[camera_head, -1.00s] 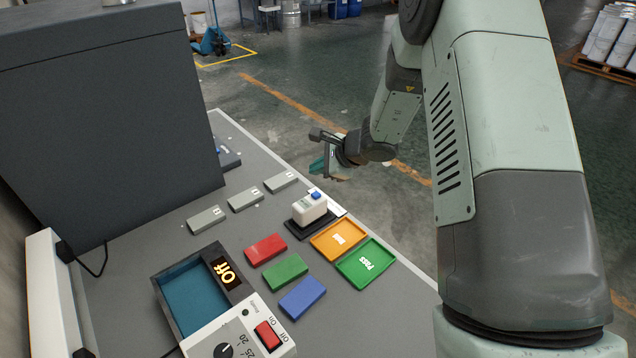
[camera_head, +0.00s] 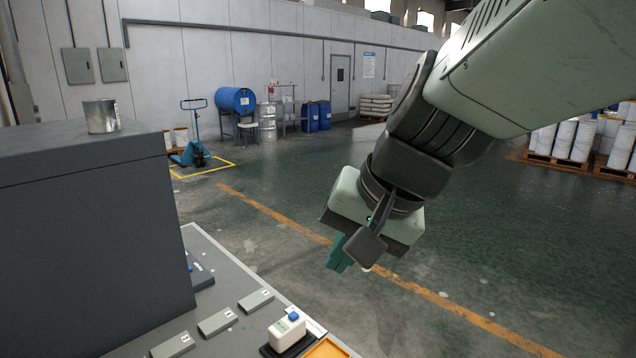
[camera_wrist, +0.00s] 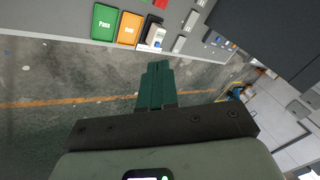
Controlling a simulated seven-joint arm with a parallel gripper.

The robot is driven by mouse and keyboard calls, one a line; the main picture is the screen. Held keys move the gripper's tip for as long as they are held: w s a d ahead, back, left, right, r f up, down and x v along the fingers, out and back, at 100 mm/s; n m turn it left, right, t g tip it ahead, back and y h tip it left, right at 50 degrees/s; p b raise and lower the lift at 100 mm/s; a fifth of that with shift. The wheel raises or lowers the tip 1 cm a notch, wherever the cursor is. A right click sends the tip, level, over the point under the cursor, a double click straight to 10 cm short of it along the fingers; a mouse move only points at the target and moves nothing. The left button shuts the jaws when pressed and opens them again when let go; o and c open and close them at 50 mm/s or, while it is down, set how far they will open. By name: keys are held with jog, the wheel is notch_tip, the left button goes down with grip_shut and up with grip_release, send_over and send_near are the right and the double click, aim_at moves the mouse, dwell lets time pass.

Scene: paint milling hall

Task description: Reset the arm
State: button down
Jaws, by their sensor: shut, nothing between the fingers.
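My gripper (camera_head: 338,254) has teal fingers and hangs over the floor, beyond the right edge of the grey bench (camera_head: 228,282). In the wrist view the fingers (camera_wrist: 156,72) lie side by side, shut, with nothing between them. They point toward the bench edge and are clear of everything on it. My arm comes in from the upper right in the head view and bends down at the wrist.
A large dark grey cabinet (camera_head: 95,240) stands on the bench, a metal can (camera_head: 101,116) on top. A white bottle with a blue cap (camera_head: 287,331), grey blocks (camera_head: 218,321), an orange tray (camera_wrist: 129,28) and a green tray (camera_wrist: 104,22) are on the bench. Open floor surrounds my gripper.

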jog(key=s+d+r+n+t+h, duration=0.1)
jog(key=s+d+h, duration=0.3)
jog(key=s+d, duration=0.4)
jog(key=shift+s+r+n+t, duration=0.3)
jog(key=shift+s+n, duration=0.5)
jog(key=shift+s, duration=0.4)
